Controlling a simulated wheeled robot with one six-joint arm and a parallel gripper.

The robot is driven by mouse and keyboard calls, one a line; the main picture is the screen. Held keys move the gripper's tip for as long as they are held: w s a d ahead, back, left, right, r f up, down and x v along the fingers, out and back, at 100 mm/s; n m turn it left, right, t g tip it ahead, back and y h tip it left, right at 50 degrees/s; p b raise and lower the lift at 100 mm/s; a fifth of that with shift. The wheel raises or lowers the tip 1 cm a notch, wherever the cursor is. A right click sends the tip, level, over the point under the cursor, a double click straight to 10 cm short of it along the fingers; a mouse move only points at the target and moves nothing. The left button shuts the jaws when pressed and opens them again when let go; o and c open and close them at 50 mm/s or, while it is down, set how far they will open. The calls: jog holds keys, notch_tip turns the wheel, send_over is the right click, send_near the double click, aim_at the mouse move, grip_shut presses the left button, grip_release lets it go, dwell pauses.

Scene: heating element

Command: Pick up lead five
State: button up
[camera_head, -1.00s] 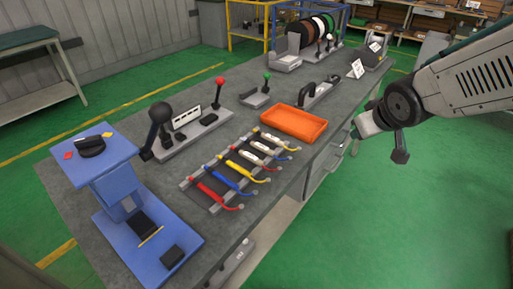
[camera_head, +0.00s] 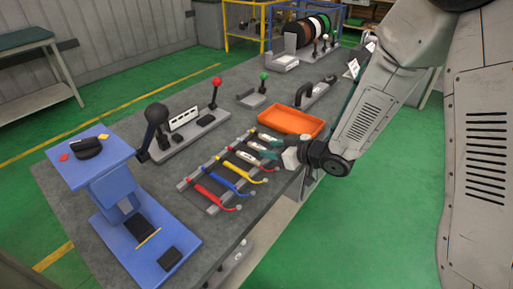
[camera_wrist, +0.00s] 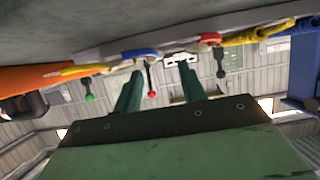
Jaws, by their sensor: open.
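Several leads lie side by side on a metal rack (camera_head: 183,185) on the bench. From the near end they show a red lead (camera_head: 213,197), a blue lead (camera_head: 230,181) and a yellow lead (camera_head: 246,166), then leads with white sleeves, partly behind my gripper. No lead numbers can be read. My gripper (camera_head: 268,150) is open at the right ends of the far leads. In the wrist view its two green fingers (camera_wrist: 162,80) point toward the row, near a blue-ended lead (camera_wrist: 138,54) and a red-marked lead (camera_wrist: 200,44). I cannot tell whether any lead lies between the fingers.
An orange tray (camera_head: 292,121) sits just beyond the rack. A blue stand (camera_head: 120,190) is at the bench's near left. A lever fixture with a black knob (camera_head: 157,113) stands behind the rack, with a red-knobbed lever (camera_head: 216,82) near it. Open floor lies right of the bench.

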aim_at(260, 147)
jog(key=x, duration=0.4)
jog(key=shift+w+d+f, duration=0.1)
jog(key=shift+w+d, duration=0.05)
grip_shut()
